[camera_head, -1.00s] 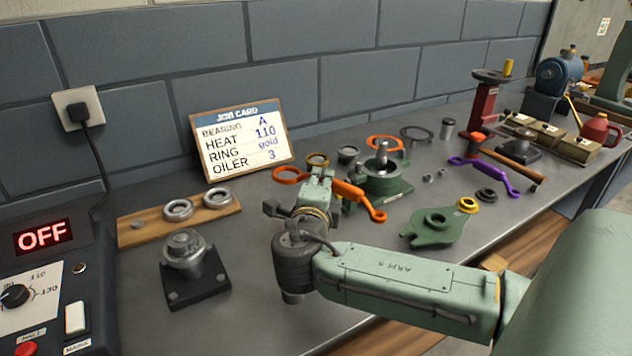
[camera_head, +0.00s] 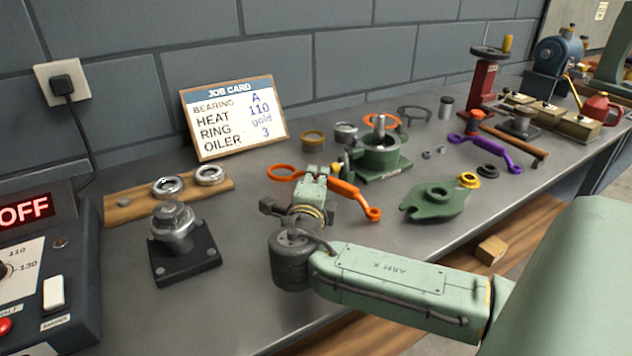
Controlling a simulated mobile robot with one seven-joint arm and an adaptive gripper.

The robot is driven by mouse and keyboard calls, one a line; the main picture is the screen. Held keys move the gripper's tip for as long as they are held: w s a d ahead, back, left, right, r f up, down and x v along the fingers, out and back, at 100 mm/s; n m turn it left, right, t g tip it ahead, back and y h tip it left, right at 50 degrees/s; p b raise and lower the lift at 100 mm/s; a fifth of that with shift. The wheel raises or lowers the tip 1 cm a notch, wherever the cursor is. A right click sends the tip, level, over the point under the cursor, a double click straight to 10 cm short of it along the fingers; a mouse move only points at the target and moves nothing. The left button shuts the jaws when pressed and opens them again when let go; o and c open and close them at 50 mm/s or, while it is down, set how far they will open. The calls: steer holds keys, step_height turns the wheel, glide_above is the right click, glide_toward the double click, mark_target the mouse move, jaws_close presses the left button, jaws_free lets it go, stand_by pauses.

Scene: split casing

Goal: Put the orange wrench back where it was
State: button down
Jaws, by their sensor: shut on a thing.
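The orange wrench (camera_head: 345,188) is in my gripper (camera_head: 325,176), gripped near its middle. Its large open ring points left, and its handle with a small eye points right and toward the front. My gripper is shut on it, with its fingers mostly hidden behind my wrist. The wrench is just left and in front of the green casing half with a shaft (camera_head: 382,160). I cannot tell whether it touches the bench. A purple wrench (camera_head: 486,151) lies farther right. Another orange ring-shaped part (camera_head: 381,121) shows behind the casing, partly hidden.
A bearing stand (camera_head: 184,243), a wooden strip with bearings (camera_head: 142,200) and a job card (camera_head: 235,117) are at the left. A gold ring (camera_head: 312,140) stands behind my gripper. A flat green casing part (camera_head: 440,203) lies right. Bare bench (camera_head: 240,235) shows left of my wrist.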

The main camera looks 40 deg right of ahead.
steer(key=shift+f+b, duration=0.3)
steer(key=c, duration=1.3)
jaws_free()
steer(key=shift+f, duration=0.15)
